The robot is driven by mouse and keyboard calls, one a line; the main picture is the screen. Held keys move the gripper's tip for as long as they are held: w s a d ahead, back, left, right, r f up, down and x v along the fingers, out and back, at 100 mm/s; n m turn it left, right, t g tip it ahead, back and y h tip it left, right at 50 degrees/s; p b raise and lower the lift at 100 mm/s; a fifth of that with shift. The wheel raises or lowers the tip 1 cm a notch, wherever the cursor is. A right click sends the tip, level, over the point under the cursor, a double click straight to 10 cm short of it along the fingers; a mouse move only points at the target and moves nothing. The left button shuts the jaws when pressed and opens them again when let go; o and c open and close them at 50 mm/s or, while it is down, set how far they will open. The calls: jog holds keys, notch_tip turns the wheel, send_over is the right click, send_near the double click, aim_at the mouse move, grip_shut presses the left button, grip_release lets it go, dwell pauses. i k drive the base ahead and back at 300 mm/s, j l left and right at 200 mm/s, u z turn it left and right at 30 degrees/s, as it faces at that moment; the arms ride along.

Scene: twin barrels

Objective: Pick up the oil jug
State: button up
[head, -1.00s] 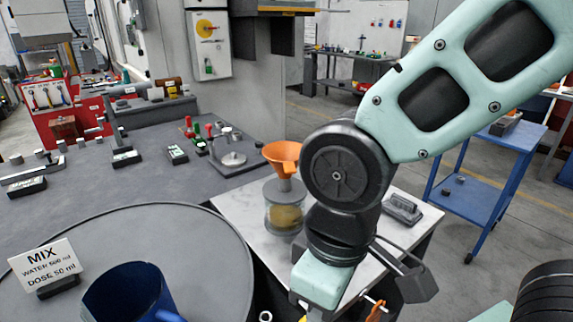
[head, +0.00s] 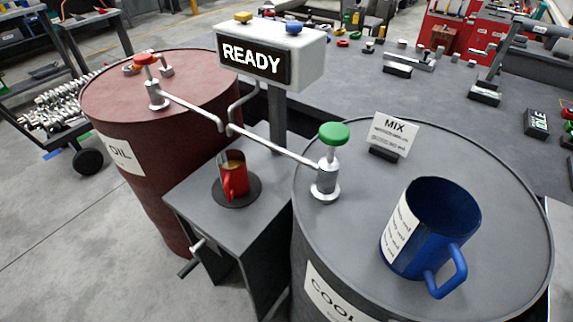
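A small red jug (head: 234,178), which I take to be the oil jug, stands upright on a dark round pad (head: 251,196) on a grey stand between two barrels. Something yellowish shows inside its open top. The ends of two spouts hang above and near it. The red barrel (head: 170,100) marked OIL is at the left. My gripper is not in view, so its state and its place relative to the jug do not show.
A grey barrel (head: 345,235) with a coolant label stands at the right, bearing a blue jug (head: 440,215) and a MIX card (head: 394,130). Thin silver pipes (head: 275,145) cross above the stand. A READY sign (head: 258,62) rises behind it. Floor (head: 70,240) is clear at front left.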

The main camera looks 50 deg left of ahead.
aim_at(232, 165)
jog(key=u, duration=2.1)
jog(key=i+j+z, duration=0.25)
jog(key=j, duration=0.45)
jog(key=i+j+z, duration=0.25)
jog(key=j, duration=0.45)
jog(key=j+z, duration=0.25)
jog(key=j, duration=0.45)
jog(key=j+z, duration=0.25)
jog(key=j, duration=0.55)
jog(key=l, duration=0.15)
